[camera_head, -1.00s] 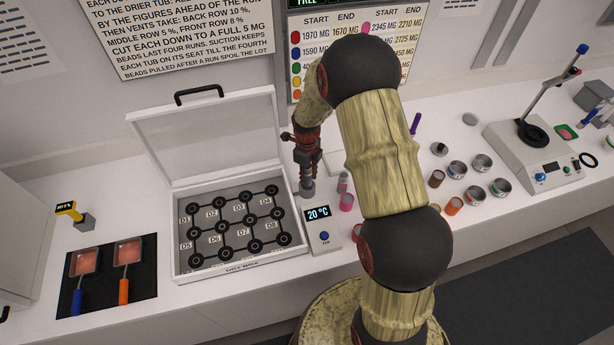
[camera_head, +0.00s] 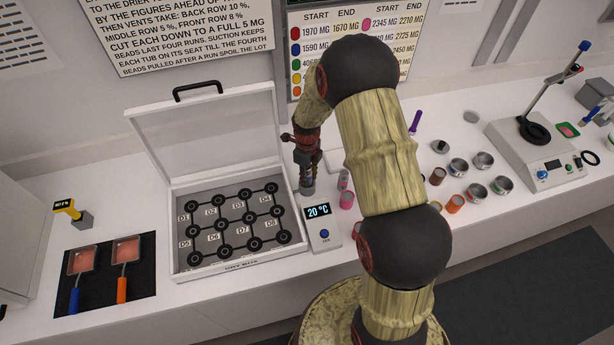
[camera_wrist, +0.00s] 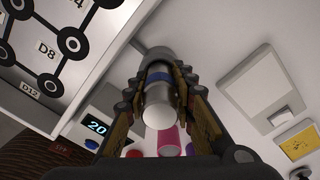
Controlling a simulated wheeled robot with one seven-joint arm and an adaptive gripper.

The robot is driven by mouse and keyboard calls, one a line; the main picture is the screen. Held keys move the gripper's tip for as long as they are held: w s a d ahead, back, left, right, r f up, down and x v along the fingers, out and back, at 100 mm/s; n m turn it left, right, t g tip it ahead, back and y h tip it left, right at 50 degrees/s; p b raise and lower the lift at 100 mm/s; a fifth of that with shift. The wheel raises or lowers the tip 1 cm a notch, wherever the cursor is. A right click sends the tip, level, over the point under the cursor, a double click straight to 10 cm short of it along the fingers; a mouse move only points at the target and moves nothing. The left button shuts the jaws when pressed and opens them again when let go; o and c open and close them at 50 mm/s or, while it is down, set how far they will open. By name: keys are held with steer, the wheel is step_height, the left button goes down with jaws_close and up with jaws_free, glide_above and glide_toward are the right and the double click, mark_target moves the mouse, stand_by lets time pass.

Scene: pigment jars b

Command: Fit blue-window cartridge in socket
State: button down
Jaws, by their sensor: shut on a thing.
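My gripper (camera_wrist: 160,98) is shut on a short silvery cartridge with a blue band (camera_wrist: 158,80), seen from its pale near end in the wrist view. A grey round piece (camera_wrist: 158,56), which looks like the socket, lies in line beyond the cartridge's far end. I cannot tell whether the cartridge is inside it, touching it or just short of it. In the head view my gripper (camera_head: 308,172) points down at a small grey cylinder (camera_head: 307,188) beside the right wall of the dry box. The cartridge cannot be told apart there.
The dry box (camera_head: 176,262) stands open at left with a lid raised behind it and numbered seats inside. A 20 °C display unit (camera_head: 320,232) stands close in front of my gripper. Pink jars (camera_head: 347,200) stand close at right.

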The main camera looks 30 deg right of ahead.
steer(key=shift+f, duration=0.3)
steer(key=c, duration=1.4)
jaws_free()
steer(key=shift+r, duration=0.1)
step_height(320, 180, up, 12)
steer(key=shift+f, duration=0.1)
